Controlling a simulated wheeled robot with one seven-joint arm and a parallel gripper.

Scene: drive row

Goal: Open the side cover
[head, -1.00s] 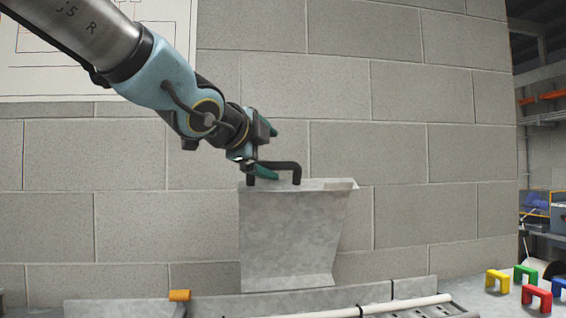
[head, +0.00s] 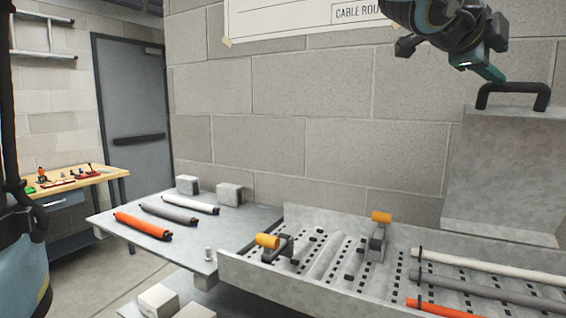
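The side cover (head: 506,170) is a grey metal panel standing upright against the block wall at the right of the head view. My gripper (head: 492,52) is above and slightly left of the handle, at the top right. Its fingers look spread, with one teal fingertip just above the handle's left end. A small gap shows between them, and nothing is held.
A perforated grey tray (head: 240,276) with orange-capped latches (head: 268,241) and strapped cables (head: 490,270) lies in front of the cover. A side table (head: 115,231) holds three short cable pieces. A workbench (head: 100,178) and grey door (head: 134,120) stand far left.

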